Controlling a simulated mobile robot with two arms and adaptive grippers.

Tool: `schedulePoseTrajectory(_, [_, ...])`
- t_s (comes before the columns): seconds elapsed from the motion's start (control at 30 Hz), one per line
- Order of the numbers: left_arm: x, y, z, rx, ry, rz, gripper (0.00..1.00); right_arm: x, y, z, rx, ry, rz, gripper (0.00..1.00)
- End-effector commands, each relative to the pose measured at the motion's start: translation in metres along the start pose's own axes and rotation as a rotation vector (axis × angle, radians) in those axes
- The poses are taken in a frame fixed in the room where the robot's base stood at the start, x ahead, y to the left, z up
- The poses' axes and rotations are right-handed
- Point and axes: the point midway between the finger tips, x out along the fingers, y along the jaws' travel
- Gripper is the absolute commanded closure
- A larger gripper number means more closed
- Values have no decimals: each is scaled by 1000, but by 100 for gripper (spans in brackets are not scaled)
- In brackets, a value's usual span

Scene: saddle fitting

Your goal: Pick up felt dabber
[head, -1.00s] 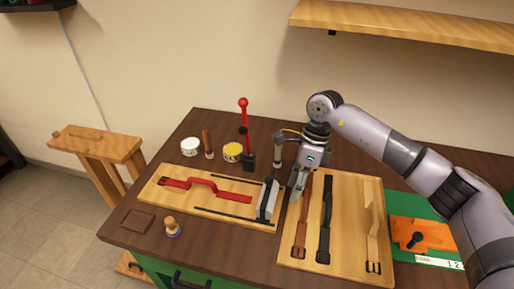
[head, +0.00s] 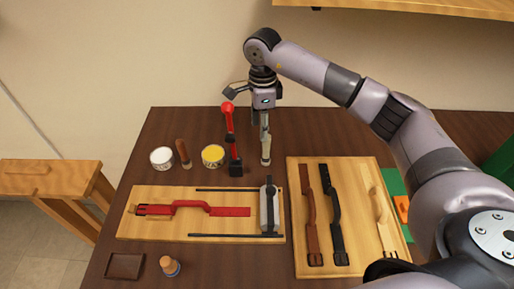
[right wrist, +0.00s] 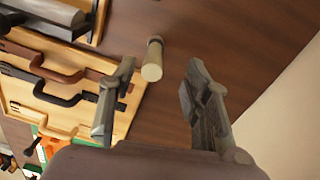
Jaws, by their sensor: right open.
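A slim pale cylinder with a darker neck, which looks like the felt dabber (head: 266,152), stands on the dark table behind the boards, right of the red-knobbed lever. My right gripper (head: 260,121) points down near its top, open and empty. In the right wrist view the dabber (right wrist: 152,62) lies between the lines of the two open fingers (right wrist: 160,78), nearer the left finger and apart from both. My left gripper is not in view.
The red-knobbed lever (head: 232,140) stands close on the left of the dabber. Further left are a yellow-topped tin (head: 213,156), a brown-handled tool (head: 184,153) and a white tin (head: 162,158). A strap board (head: 344,266) lies in front on the right. The table behind is clear.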

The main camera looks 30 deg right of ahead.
Motion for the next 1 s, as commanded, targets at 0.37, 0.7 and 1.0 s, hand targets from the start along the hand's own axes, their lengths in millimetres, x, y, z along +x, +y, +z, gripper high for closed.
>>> schedulePoseTrajectory(0.37, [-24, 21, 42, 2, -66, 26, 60, 54, 1, -1, 0, 0, 3, 56])
schedulePoseTrajectory(0.7, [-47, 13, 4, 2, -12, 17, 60, 93, 2, -10, 0, 0, 5, 56])
schedulePoseTrajectory(1.0, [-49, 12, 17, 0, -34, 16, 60, 109, 1, -10, -1, 0, 2, 56])
